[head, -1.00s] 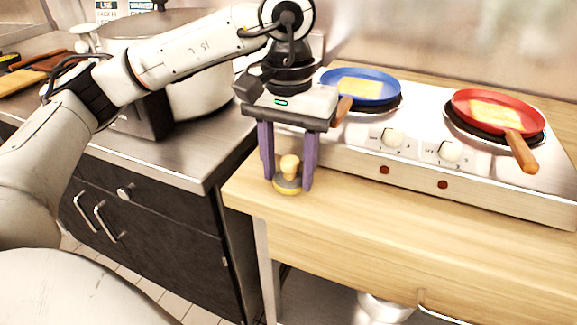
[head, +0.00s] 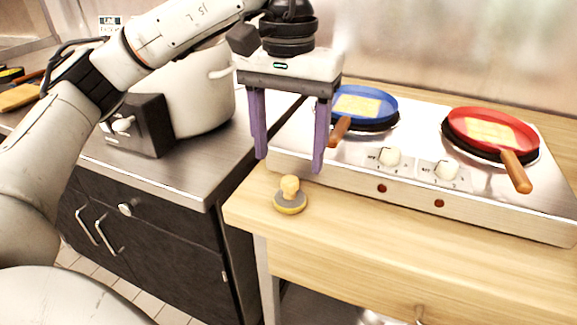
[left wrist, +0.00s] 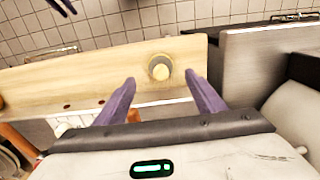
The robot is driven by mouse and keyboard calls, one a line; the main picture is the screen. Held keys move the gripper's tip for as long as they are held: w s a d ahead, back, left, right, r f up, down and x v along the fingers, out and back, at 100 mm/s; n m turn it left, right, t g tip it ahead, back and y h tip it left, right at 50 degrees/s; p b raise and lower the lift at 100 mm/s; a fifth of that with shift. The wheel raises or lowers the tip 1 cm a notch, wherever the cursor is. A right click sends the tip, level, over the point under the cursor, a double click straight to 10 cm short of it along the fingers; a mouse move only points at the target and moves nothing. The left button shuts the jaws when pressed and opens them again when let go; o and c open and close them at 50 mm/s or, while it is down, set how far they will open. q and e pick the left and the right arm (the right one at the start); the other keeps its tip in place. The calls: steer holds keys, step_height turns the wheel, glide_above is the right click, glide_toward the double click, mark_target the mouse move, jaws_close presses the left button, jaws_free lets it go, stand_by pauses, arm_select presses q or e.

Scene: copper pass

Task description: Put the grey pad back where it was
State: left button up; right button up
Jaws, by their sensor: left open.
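The grey pad (head: 290,203), a round grey disc with a yellow edge and a wooden knob, stands upright on the light wooden counter (head: 400,240) near its left end. It also shows in the left wrist view (left wrist: 160,70), beyond the fingertips and between their lines. My left gripper (head: 290,163) is open, with its two purple fingers pointing down. It is above the pad and clear of it, with nothing between the fingers.
A steel hob (head: 430,187) behind the pad carries a blue pan (head: 376,97) and a red pan (head: 480,112), each with a yellow slice. A large pot (head: 190,95) stands on the dark counter at left. The wooden counter's front is clear.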

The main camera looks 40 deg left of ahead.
mark_target(289, 182)
arm_select(q)
steer(key=shift+r+p, duration=0.5)
steer(key=shift+r, duration=1.45)
stand_by(0.8)
